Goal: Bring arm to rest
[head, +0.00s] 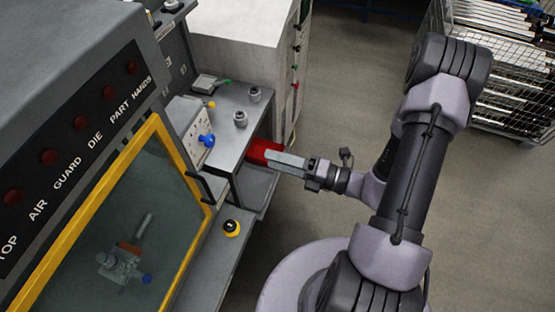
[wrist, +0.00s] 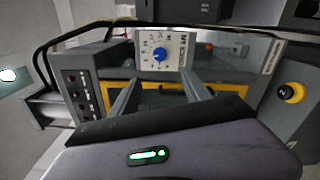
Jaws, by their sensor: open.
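My gripper (head: 272,157) reaches left from my arm, at the front of the grey machine's shelf. Its fingers appear edge-on in the head view. In the wrist view the two fingers stand apart with nothing between them (wrist: 162,92). A red part (head: 262,151) shows just behind the fingertips, under the shelf; it is partly hidden and I cannot tell whether they touch. Two small grey cylindrical parts, one nearer (head: 240,119) and one farther (head: 254,94), stand upright on the shelf, clear of the gripper.
The machine has a yellow-framed window (head: 170,145) and a panel with a blue knob (head: 206,140), also visible in the wrist view (wrist: 159,54). A wire cage (head: 505,95) stands back right. Open floor lies behind my arm.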

